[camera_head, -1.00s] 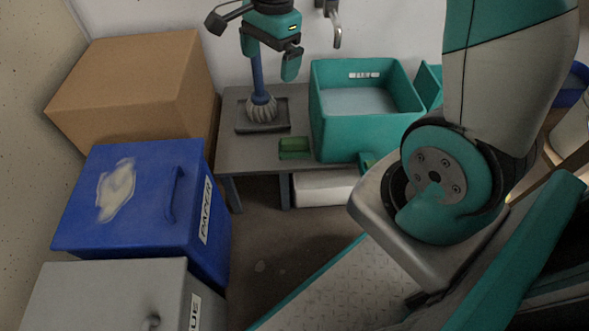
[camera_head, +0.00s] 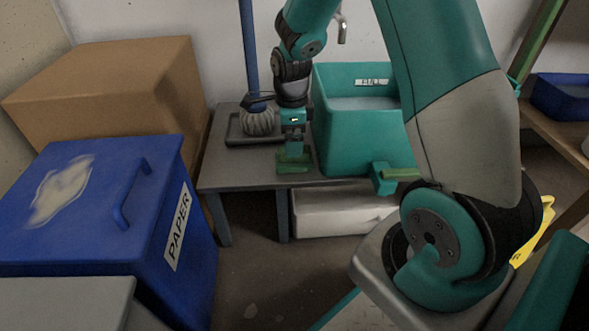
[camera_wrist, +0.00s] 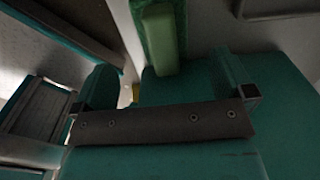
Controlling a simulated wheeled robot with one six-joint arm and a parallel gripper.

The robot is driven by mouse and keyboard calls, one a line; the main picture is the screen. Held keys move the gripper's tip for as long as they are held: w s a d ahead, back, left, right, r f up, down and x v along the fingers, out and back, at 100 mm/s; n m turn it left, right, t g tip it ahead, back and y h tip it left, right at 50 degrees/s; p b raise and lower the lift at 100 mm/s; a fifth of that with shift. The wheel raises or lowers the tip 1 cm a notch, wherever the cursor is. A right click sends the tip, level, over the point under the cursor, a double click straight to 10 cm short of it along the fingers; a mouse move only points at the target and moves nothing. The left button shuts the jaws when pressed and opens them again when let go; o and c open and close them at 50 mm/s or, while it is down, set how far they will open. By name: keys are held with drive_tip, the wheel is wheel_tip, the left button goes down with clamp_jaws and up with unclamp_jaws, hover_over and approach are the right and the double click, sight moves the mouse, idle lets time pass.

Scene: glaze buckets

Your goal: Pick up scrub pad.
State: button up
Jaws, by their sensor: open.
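The scrub pad (camera_head: 294,168) is a small green block on the front part of the grey table, left of the teal basin. My gripper (camera_head: 293,148) points down right at the pad and covers part of it. In the wrist view a green block (camera_wrist: 166,40), which looks like the pad, shows at the top middle, beyond my open gripper (camera_wrist: 163,80). The fingers stand apart on either side, and nothing is seen clamped between them. Whether they touch the pad I cannot tell.
The teal basin (camera_head: 365,135) stands close to the right of my gripper. A mop head (camera_head: 257,122) rests in a dark tray on the grey table (camera_head: 235,172). A blue paper bin (camera_head: 95,205) and a cardboard box (camera_head: 110,95) stand left. A white container (camera_head: 335,215) is underneath the table.

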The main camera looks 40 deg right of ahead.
drive_tip(key=f+b, duration=0.3)
drive_tip(key=f, duration=0.2)
drive_tip(key=f+b, duration=0.2)
drive_tip(key=shift+d+f+b, duration=0.15)
drive_tip(key=shift+d+b, duration=0.15)
drive_tip(key=shift+b, duration=0.05)
drive_tip(key=shift+s, duration=0.1)
drive_tip(key=c, duration=1)
drive_tip(key=shift+c, duration=0.2)
drive_tip(key=shift+r, duration=0.2)
wheel_tip(320, 180, up, 28)
drive_tip(key=p, duration=1.6)
drive_tip(key=shift+p, duration=0.3)
